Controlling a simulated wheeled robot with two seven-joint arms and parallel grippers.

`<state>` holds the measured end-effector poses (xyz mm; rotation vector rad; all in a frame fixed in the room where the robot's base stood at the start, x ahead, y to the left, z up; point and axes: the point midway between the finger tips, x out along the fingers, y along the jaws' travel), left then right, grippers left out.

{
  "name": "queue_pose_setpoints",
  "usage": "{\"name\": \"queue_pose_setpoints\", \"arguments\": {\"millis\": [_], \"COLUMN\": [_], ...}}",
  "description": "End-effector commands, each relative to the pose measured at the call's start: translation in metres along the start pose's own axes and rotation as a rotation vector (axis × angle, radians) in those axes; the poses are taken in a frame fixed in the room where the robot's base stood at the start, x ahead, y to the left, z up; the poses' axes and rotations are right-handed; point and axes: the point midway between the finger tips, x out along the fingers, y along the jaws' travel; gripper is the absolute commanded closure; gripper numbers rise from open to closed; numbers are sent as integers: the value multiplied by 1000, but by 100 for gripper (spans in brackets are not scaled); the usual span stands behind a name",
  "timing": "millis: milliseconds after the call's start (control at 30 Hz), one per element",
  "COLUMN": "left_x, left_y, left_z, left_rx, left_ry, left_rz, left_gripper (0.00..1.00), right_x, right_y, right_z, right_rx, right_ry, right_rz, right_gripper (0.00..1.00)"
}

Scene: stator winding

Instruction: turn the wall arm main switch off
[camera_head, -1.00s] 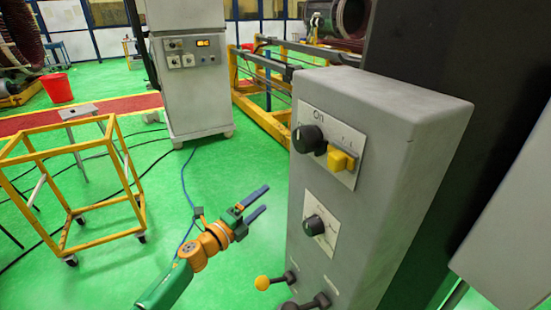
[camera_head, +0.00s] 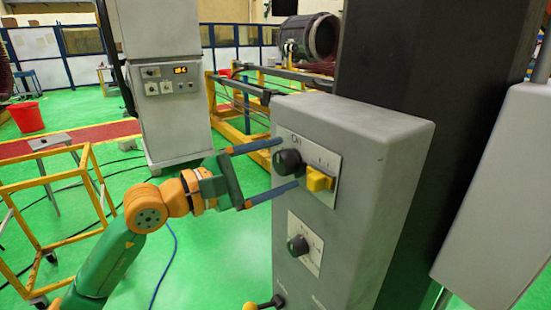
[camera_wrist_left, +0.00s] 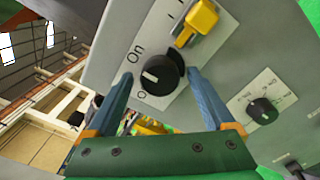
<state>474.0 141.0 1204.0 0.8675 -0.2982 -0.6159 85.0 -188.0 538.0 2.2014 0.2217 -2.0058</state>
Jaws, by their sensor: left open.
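The main switch is a black round knob (camera_head: 288,162) on the upper plate of the grey control box (camera_head: 350,165), with "On" printed above it. In the left wrist view the knob (camera_wrist_left: 161,74) has a white pointer mark, which points to the left in that picture, between "On" and "O". My left gripper (camera_head: 286,165) is open, with one blue finger above the knob and one below it. In the left wrist view the fingers (camera_wrist_left: 158,84) lie on either side of the knob; I cannot tell whether they touch it. My right gripper is not in view.
A yellow switch (camera_head: 319,179) sits right beside the knob. A second black knob (camera_head: 298,245) is on a lower plate, and a yellow ball lever (camera_head: 250,306) sticks out below. A yellow frame cart (camera_head: 90,215) stands at the left.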

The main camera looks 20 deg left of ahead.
Motion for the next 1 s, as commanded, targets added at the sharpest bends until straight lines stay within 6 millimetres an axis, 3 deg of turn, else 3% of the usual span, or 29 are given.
{"name": "queue_pose_setpoints", "arguments": {"millis": [67, 400, 667, 1000], "left_x": [0, 0, 0, 0], "left_y": [0, 0, -1, -2], "left_z": [-1, -1, -1, -1], "left_rx": [-1, -3, -37, -269], "left_ry": [0, 0, -1, -2], "left_rz": [0, 0, 0, 1], "left_gripper": [13, 98, 98, 98], "right_x": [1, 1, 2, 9], "right_y": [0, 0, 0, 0], "right_z": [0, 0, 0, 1], "right_rx": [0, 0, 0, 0], "right_ry": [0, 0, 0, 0], "right_rz": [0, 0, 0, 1], "right_gripper": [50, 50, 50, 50]}}
